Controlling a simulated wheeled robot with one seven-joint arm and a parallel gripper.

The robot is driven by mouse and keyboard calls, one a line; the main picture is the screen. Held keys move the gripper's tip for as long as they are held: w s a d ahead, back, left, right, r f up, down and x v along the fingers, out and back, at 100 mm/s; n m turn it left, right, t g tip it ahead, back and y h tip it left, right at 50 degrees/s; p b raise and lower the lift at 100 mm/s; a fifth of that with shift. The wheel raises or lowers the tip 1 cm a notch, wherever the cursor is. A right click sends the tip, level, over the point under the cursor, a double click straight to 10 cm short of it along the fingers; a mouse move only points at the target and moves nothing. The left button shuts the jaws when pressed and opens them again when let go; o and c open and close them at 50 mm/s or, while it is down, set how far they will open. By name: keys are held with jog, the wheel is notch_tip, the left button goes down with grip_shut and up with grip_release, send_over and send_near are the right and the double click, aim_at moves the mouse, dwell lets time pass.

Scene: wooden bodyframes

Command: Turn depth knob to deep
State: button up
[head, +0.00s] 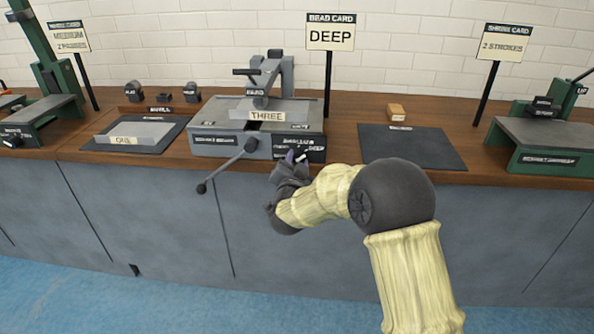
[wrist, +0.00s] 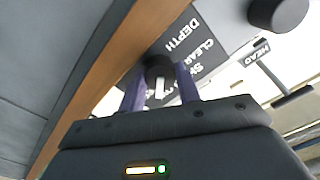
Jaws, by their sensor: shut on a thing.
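The depth knob is a small dark round knob with a white pointer bar, seen in the wrist view (wrist: 160,66). It sits at a dark label panel (wrist: 203,48) with white words, among them "DEPTH" and "CLEAR". The panel also shows in the head view (head: 312,142), on the front right of the bead machine (head: 232,143). My gripper (head: 297,157) reaches the panel from the front. In the wrist view my gripper's two purple fingers (wrist: 161,84) are closed around the knob. The white bar points toward my gripper's palm. The "BEAD CARD" sign (head: 330,36) reads "DEEP".
A crank handle (head: 226,168) juts forward just left of my gripper. A plate marked "THREE" (head: 267,116) lies on the machine. A dark mat (head: 425,150) and small wooden block (head: 396,110) are to the right. The bench edge runs below the panel.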

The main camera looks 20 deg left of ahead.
jog(key=shift+m+b, duration=0.6)
jog(key=shift+m, duration=0.4)
jog(key=o, duration=1)
jog(key=shift+d, duration=0.1)
jog(key=p+v, duration=0.1)
jog(key=v, duration=1.6)
jog(key=shift+s+p, duration=0.25)
jog(key=shift+p, duration=0.05)
